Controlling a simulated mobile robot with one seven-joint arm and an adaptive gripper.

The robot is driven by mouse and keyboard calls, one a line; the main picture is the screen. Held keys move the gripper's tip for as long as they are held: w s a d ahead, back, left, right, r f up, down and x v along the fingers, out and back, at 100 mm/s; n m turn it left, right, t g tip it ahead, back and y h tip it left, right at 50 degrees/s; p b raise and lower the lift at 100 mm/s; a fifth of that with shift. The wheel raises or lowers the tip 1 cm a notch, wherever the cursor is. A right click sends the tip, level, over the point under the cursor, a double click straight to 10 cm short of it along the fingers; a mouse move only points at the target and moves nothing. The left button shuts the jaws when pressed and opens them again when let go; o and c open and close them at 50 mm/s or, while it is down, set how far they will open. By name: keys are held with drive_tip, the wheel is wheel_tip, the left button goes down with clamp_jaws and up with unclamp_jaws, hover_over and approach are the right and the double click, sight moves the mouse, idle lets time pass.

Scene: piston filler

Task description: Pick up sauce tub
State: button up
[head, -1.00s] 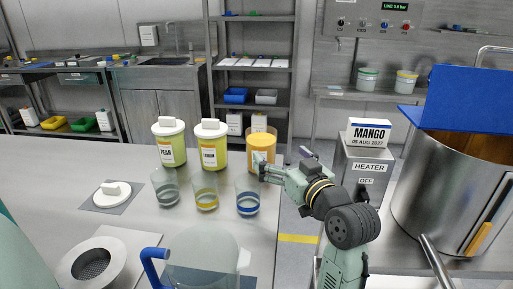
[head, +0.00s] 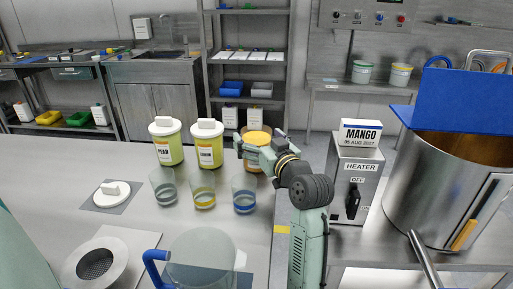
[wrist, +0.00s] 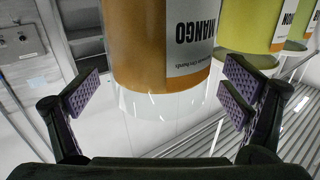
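The mango sauce tub (head: 257,138) is a clear, lidless tub of orange sauce at the far right of the row on the table. In the wrist view its MANGO label (wrist: 192,40) appears upside down and its top is cut off. My gripper (head: 256,152) is in front of the tub in the head view and hides part of it.
Pear (head: 166,145) and yellow (head: 207,148) tubs with white lids stand left of the mango tub. Clear cups, including a blue-banded one (head: 244,195), stand in front. A heater box (head: 355,185) and large steel pot (head: 440,190) are at right.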

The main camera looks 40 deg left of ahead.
drive_tip(key=shift+r, duration=0.1)
drive_tip(key=c, duration=1.7)
